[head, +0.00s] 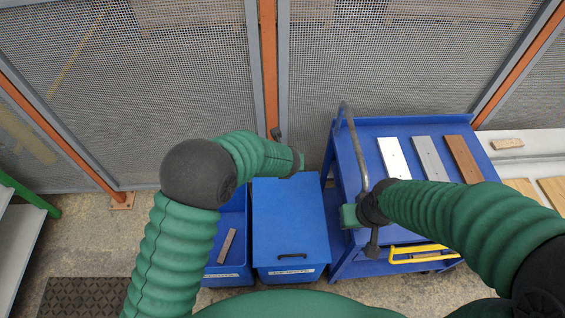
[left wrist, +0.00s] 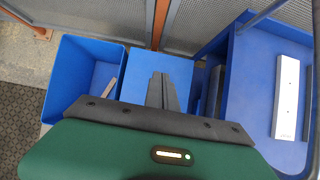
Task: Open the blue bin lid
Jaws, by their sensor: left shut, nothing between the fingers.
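The blue bin lid (head: 290,205) lies flat and closed on its bin, left of the cart. Its black handle (head: 292,256) is at the near edge in the head view. My left gripper (head: 299,161) is over the far end of the lid, away from the handle. In the left wrist view its dark fingers (left wrist: 162,90) are together and empty, with the blue lid (left wrist: 185,65) behind them. Whether they touch the lid cannot be told. My right gripper (head: 368,215) is at the cart's left edge; its fingers are not clear.
An open blue bin (head: 229,262) with a wooden board (head: 227,246) stands left of the lidded bin. A mesh fence (head: 200,80) closes the back.

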